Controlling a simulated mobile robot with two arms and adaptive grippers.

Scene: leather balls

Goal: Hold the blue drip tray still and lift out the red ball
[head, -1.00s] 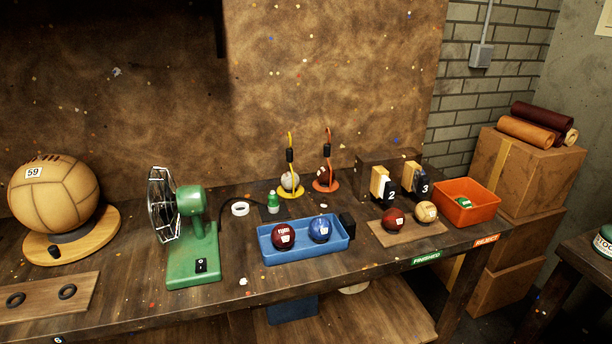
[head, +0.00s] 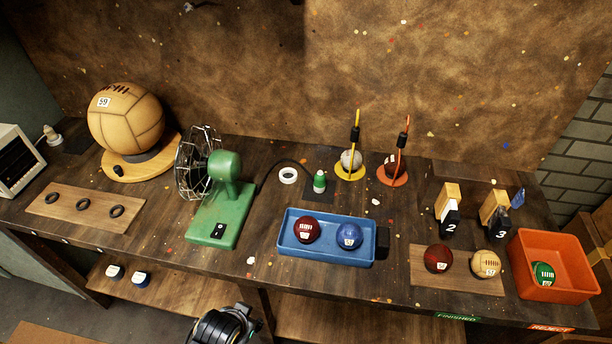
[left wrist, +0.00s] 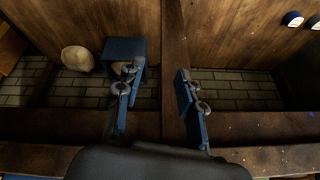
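The blue drip tray (head: 325,257) lies on the workbench, in the middle of the head view. The red ball (head: 307,229) with a white label sits in its left half. A blue ball (head: 349,236) sits to the right of it in the tray. My left gripper (left wrist: 157,88) is open and empty in the left wrist view, its two blue-padded fingers wide apart. Its view shows wood, brick-patterned floor and a blue box (left wrist: 124,50), not the tray. A black part of my arm shows at the head view's bottom edge, below the bench front. My right gripper is not in view.
A green fan (head: 230,200) stands left of the tray. A black block (head: 382,240) adjoins its right end. A board (head: 457,283) with a dark red and a tan ball lies to the right, then an orange bin (head: 548,288). Yellow and orange stands (head: 392,177) are behind.

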